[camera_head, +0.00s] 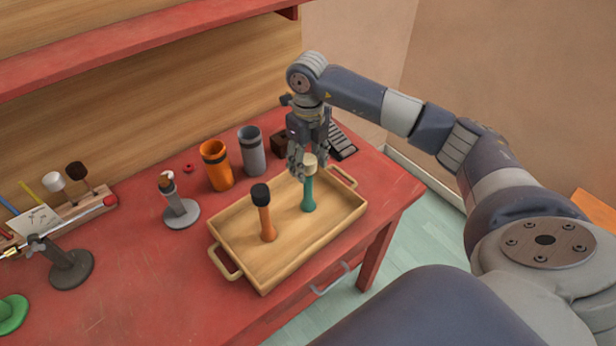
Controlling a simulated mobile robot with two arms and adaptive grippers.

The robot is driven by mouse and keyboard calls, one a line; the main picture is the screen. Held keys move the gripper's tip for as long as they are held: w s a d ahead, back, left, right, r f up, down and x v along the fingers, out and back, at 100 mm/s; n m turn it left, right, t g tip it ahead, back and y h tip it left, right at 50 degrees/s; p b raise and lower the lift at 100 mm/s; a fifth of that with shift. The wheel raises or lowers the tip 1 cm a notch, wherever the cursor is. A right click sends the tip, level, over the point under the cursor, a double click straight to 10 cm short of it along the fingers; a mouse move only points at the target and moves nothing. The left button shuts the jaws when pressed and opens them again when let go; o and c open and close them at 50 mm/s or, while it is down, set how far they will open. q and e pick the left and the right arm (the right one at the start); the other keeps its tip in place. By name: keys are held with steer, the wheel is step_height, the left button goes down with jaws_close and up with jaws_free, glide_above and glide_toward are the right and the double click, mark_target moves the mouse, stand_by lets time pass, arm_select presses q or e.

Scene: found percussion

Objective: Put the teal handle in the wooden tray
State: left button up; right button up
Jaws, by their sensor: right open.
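The teal handle (308,195), with a cream-coloured head on top, stands upright inside the wooden tray (255,278) in its right half. An orange handle (267,225) with a dark head stands in the same tray, to the left of the teal one. My right gripper (301,172) points down and is open, with its fingertips at or just above the cream head; I cannot tell whether they touch it. My left gripper is not in view.
Behind the tray stand an orange cup (217,170) and a grey cup (252,155). A small grey stand (181,213) and a dark stand (71,268) are to the left. A red shelf (150,40) overhangs the back.

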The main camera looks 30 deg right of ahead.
step_height(320, 180, up, 7)
steer(key=shift+b, duration=0.8)
